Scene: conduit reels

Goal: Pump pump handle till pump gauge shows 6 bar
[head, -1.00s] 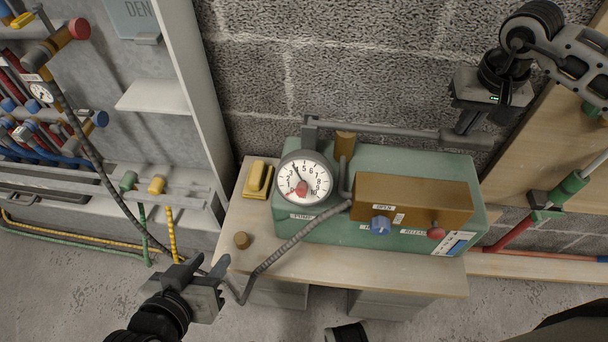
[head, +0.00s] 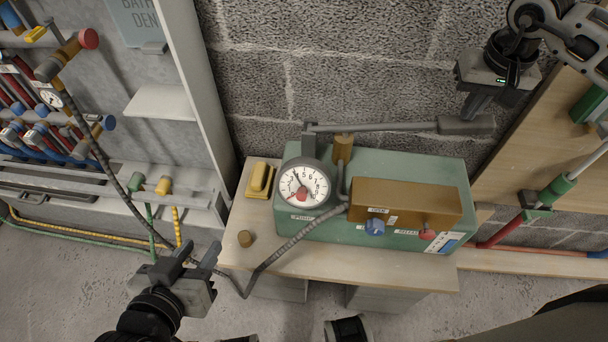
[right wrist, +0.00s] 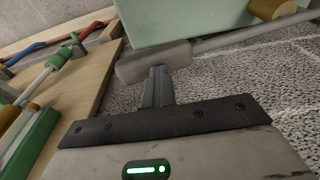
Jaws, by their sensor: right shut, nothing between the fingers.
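The green pump (head: 385,170) stands on a wooden bench top. Its round white pump gauge (head: 304,184) faces me, with the dark needle pointing up and left, near 4; the small digits are hard to read. The grey pump handle (head: 466,125) reaches right from a pivot behind the gauge and stands about level. My right gripper (head: 474,110) is shut and empty, its fingertips at the handle's thick end. In the right wrist view the fingertips (right wrist: 157,72) meet that end (right wrist: 150,63); contact is not certain. My left gripper (head: 198,258) is open and empty, left of the bench.
A grey hose (head: 280,252) loops down past my left gripper. A yellow object (head: 259,180) lies left of the gauge. A hose rack fills the left; a block wall stands behind.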

